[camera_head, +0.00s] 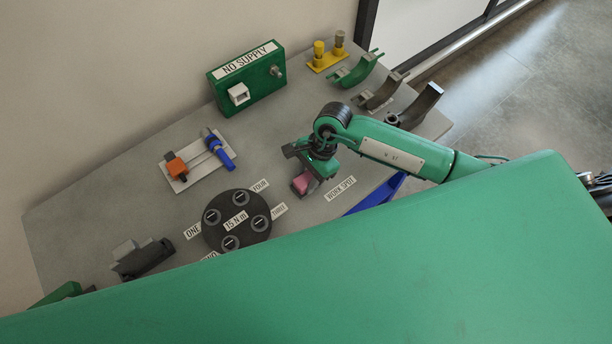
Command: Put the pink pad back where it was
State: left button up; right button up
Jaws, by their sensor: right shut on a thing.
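The pink pad (303,184) is in the head view, right of the middle of the table, just left of the "WORK SPOT" label (341,188). My right gripper (305,178) points down and is shut on the pad. The gripper and wrist hide part of the pad, and I cannot tell whether it touches the table. My left gripper is not in view.
A black disc (237,241) with numbered sockets sits left of the pad. A tray with orange and blue parts (190,182), a green "NO SUPPLY" box (270,98), a yellow stand (324,62) and curved clamps (357,72) stand behind. A blue bin (377,196) lies at the front edge.

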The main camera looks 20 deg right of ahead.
jog(key=shift+f, duration=0.15)
jog(key=o, duration=1)
jog(key=shift+c, duration=0.2)
jog(key=shift+r, duration=0.3)
jog(key=b+v, duration=0.3)
jog(key=v, duration=0.8)
jog(key=shift+r, duration=0.35)
jog(key=shift+d, duration=0.1)
